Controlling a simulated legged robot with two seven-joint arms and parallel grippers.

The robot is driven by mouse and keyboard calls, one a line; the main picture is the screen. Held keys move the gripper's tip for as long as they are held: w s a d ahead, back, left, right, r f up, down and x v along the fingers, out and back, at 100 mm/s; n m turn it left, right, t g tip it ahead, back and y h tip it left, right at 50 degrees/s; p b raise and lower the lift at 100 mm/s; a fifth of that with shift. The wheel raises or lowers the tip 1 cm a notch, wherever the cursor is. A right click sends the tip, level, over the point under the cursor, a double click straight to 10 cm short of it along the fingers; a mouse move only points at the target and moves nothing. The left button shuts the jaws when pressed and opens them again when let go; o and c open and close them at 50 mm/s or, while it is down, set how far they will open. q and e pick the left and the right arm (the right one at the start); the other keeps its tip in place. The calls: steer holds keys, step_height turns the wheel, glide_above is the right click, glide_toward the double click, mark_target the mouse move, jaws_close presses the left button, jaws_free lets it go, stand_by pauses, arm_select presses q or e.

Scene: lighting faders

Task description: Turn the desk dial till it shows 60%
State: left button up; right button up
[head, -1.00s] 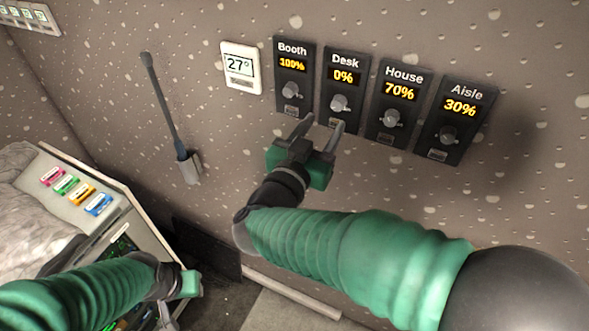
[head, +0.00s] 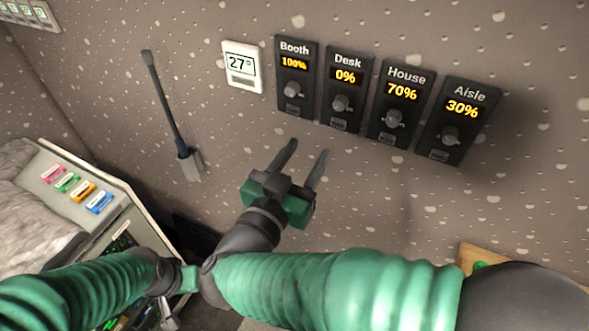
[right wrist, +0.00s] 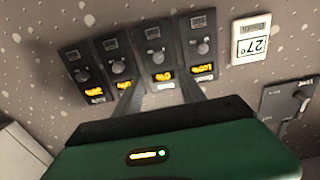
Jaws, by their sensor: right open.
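The Desk dial panel (head: 346,91) is on the wall, second from the left in a row of dark panels. Its display reads 0% and its grey knob (head: 340,103) sticks out below the display. The Desk panel also shows upside down in the right wrist view (right wrist: 155,50), beyond my fingers. My right gripper (head: 308,150) is open and empty, below the Desk panel in the head view and apart from the knob. My left gripper (head: 168,312) is low at the left, partly hidden by its wrist; its jaws are unclear.
The Booth panel (head: 296,77) reads 100%, House (head: 400,105) 70% and Aisle (head: 458,122) 30%. A white thermostat (head: 242,67) shows 27°. A dark stick-like fixture (head: 168,110) hangs on the wall. A console (head: 55,200) with coloured buttons stands at left.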

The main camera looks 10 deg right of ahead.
steer(key=v, duration=0.4)
steer(key=shift+s+d, duration=0.15)
steer(key=shift+d, duration=0.1)
steer(key=shift+a, duration=0.2)
